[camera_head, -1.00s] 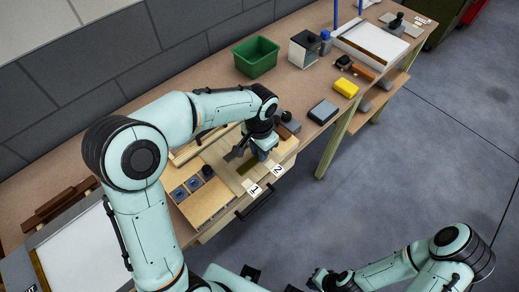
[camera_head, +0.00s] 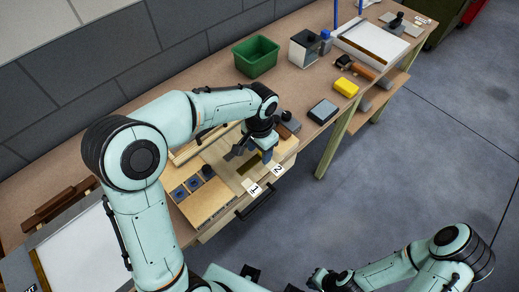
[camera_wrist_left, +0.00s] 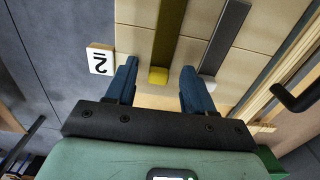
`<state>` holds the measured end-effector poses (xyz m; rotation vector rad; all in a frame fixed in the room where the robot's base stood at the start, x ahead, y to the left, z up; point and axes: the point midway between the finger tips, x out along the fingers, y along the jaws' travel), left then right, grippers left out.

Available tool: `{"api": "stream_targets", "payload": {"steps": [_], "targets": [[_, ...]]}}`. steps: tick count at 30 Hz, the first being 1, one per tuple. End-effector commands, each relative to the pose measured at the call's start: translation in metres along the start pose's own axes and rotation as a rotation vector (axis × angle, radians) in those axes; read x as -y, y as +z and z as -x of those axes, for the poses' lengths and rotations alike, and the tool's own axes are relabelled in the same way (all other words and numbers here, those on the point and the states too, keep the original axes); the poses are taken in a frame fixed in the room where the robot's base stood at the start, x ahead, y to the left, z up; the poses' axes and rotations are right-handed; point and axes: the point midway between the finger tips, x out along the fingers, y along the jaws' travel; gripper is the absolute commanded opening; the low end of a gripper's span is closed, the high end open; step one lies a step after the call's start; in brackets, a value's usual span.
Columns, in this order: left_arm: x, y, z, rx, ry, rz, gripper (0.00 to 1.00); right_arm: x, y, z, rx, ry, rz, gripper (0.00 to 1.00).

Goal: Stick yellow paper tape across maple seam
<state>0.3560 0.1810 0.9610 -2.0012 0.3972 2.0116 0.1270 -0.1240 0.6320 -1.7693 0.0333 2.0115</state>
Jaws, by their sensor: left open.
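My left gripper (camera_head: 267,156) is over the pale wood drawer (camera_head: 208,208), near the tag marked 2 (camera_head: 277,169). In the left wrist view its blue fingers (camera_wrist_left: 158,78) are apart. An olive strip with a bright yellow end (camera_wrist_left: 158,76), which looks like the yellow tape, lies between the fingertips; I see no clear grip on it. A grey strip with a pale end (camera_wrist_left: 228,38) lies to its right. Pale wood panels with thin seams (camera_wrist_left: 200,48) lie under the strips; I cannot tell which is the maple seam. My right gripper (camera_head: 322,279) is low in the head view, away from the bench.
Several dark blue pieces (camera_head: 193,184) sit on the drawer's left part. A tag marked 1 (camera_head: 254,188) and a black handle (camera_head: 257,206) are at its front.

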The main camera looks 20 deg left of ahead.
Motion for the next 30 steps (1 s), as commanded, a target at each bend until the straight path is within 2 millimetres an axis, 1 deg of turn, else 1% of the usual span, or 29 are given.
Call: {"api": "stream_targets", "payload": {"steps": [5, 12, 16, 18, 21, 30], "targets": [[0.000, -0.002, 0.032, -0.007, -0.001, 0.000, 0.53, 0.003, -0.003, 0.005, -0.004, -0.001, 0.001, 0.00], [0.000, -0.002, 0.088, -0.008, -0.001, 0.000, 0.53, 0.008, -0.008, 0.015, -0.012, -0.004, 0.004, 0.00], [0.000, -0.001, 0.111, -0.006, 0.000, 0.000, 0.53, 0.011, -0.011, 0.019, -0.015, -0.005, 0.006, 0.00], [0.000, -0.001, 0.119, -0.004, 0.000, 0.000, 0.53, 0.011, -0.012, 0.021, -0.017, -0.006, 0.006, 0.00], [0.000, -0.001, 0.127, -0.004, 0.000, -0.001, 0.53, 0.012, -0.013, 0.022, -0.018, -0.006, 0.006, 0.00], [0.000, 0.000, 0.129, -0.001, 0.001, -0.001, 0.53, 0.012, -0.012, 0.022, -0.018, -0.006, 0.006, 0.00]]}}
